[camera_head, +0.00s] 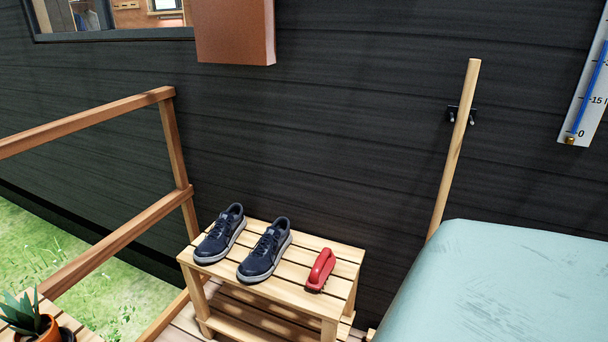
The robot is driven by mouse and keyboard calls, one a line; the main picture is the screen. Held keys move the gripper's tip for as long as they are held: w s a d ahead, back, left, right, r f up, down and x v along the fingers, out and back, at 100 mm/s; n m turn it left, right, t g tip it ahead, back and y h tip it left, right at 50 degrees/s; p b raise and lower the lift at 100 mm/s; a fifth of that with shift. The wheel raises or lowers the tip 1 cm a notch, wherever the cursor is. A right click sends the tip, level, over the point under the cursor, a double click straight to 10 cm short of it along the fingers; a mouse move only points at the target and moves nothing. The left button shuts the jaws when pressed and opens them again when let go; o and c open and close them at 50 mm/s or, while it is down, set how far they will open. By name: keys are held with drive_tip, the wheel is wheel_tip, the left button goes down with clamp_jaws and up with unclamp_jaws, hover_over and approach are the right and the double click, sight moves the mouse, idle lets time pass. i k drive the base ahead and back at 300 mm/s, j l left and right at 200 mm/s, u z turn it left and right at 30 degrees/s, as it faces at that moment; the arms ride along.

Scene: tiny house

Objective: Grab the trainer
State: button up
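Two dark blue trainers with pale soles sit side by side on a slatted wooden rack in the head view. The left trainer (221,235) is near the rack's left end. The right trainer (265,251) is close beside it, near the middle. Both stand upright with their laces upward. The wooden rack (341,262) stands against the dark wall. My gripper is not in this view.
A red-handled brush (320,270) lies on the rack, right of the trainers. A wooden railing (90,125) runs at the left. A potted plant (30,320) is at lower left. A pale blue-green covered surface (500,285) fills the lower right. A wooden pole (456,150) leans on the wall.

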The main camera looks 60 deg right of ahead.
sight(260, 263)
drive_tip(key=z, duration=1.35)
drive_tip(key=i+j, duration=0.15)
drive_tip(key=i, duration=0.2)
drive_tip(key=i+j+z, duration=0.1)
drive_tip(key=i, duration=0.2)
